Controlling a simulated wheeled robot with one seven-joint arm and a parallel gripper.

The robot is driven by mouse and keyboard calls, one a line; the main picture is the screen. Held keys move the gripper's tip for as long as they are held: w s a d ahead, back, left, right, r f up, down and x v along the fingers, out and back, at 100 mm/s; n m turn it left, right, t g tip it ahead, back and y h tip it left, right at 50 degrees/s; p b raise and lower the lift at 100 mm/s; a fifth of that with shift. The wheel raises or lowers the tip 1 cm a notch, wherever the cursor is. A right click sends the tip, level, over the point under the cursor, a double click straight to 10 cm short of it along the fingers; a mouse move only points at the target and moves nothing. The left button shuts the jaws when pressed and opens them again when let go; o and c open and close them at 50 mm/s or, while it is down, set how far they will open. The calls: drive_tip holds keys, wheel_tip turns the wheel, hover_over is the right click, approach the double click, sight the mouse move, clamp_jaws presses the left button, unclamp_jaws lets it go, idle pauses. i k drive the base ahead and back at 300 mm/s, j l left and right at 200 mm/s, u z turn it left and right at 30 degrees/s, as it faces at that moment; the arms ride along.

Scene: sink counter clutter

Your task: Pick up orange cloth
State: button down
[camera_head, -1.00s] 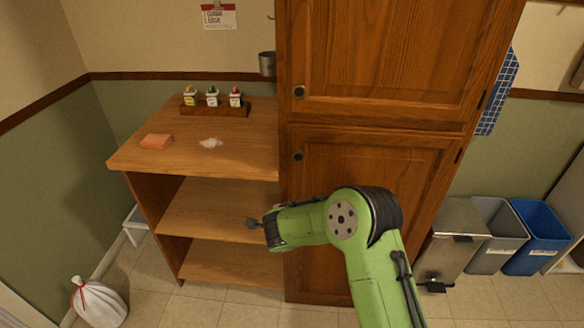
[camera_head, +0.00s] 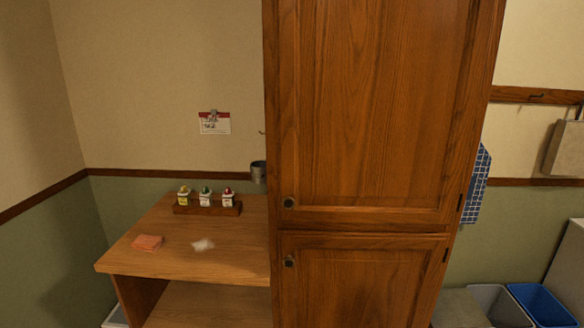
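The orange cloth (camera_head: 147,243) is a small folded block. It lies flat on the left part of the wooden counter top (camera_head: 178,264), near the front left corner. My gripper is out of the picture now, so its distance from the cloth and its opening do not show.
A wooden rack (camera_head: 208,209) with several small bottles stands at the counter's back. A tall wooden cabinet (camera_head: 360,130) bounds the counter on the right. Grey (camera_head: 495,303) and blue (camera_head: 540,303) bins stand further right.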

sight(144, 243)
drive_tip(key=u, duration=1.3)
